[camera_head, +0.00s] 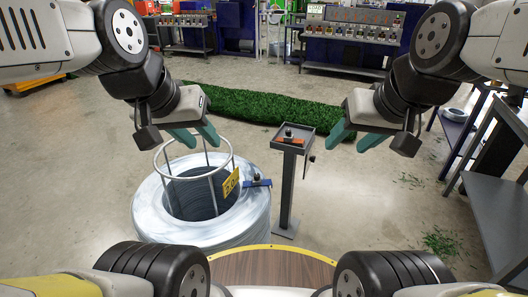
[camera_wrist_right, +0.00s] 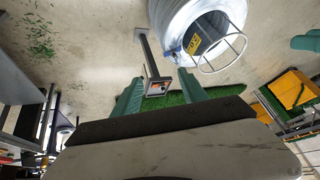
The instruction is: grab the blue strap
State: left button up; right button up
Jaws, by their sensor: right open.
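The blue strap (camera_head: 257,183) is a short dark-blue piece at the right side of a large grey wire coil (camera_head: 150,215), beside a yellow tag (camera_head: 231,183). My left gripper (camera_head: 206,143) is above the coil's wire-frame top, with its teal fingers apart and nothing seen between them. My right gripper (camera_head: 349,146) is open and empty, to the upper right of the strap and apart from it. Its two fingers (camera_wrist_right: 160,75) show in the right wrist view, where the coil (camera_wrist_right: 228,10) is at the top.
A post with a small tray (camera_head: 293,140) stands right of the coil, between my grippers; a dark and orange item (camera_head: 290,138) lies on it. A green turf strip (camera_head: 262,107) lies behind. Dark tables (camera_head: 500,215) stand at the right.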

aim_at(257, 183)
jog(key=i+l+u, duration=0.2)
jog(key=i+u, duration=0.2)
jog(key=i+l+u, duration=0.4)
